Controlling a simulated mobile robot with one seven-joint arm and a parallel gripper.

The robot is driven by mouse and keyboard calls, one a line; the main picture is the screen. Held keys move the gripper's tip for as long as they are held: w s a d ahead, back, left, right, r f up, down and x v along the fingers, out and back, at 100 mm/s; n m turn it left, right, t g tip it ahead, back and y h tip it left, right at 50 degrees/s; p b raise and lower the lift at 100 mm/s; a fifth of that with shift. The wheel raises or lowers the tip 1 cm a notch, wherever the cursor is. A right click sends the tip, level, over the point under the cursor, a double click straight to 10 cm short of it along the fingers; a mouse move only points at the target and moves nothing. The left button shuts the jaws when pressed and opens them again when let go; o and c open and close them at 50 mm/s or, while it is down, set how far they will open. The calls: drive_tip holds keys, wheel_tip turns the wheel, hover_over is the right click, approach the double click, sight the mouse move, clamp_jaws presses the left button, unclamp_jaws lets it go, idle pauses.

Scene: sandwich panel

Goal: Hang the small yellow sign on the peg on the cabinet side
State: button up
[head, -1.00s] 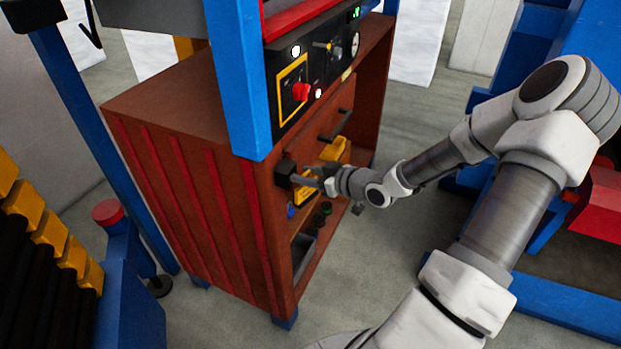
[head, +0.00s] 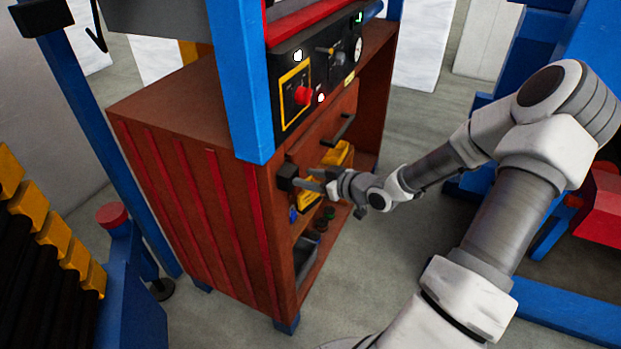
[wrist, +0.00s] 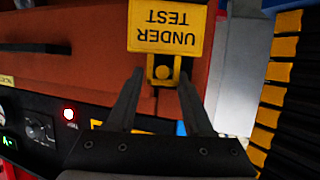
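The small yellow sign (wrist: 166,28) reads "UNDER TEST" and is upside down in the wrist view.
The brown cabinet (head: 190,170) has a black control panel (head: 320,75) and a drawer handle (head: 338,130). A blue post (head: 238,90) stands close above the block. Another yellow object (head: 337,153) lies behind my gripper.

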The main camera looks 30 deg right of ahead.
drive_tip(key=shift+o, duration=0.9)
drive_tip(key=shift+w+a+f, duration=0.15)
drive_tip(key=shift+w+a, duration=0.05)
drive_tip(key=shift+a, duration=0.4)
drive_tip(key=shift+y, duration=0.3)
drive_tip(key=shift+s+a, duration=0.1)
drive_tip(key=p+v, duration=0.3)
drive_tip(key=v, duration=1.5)
drive_tip(key=shift+d, duration=0.4)
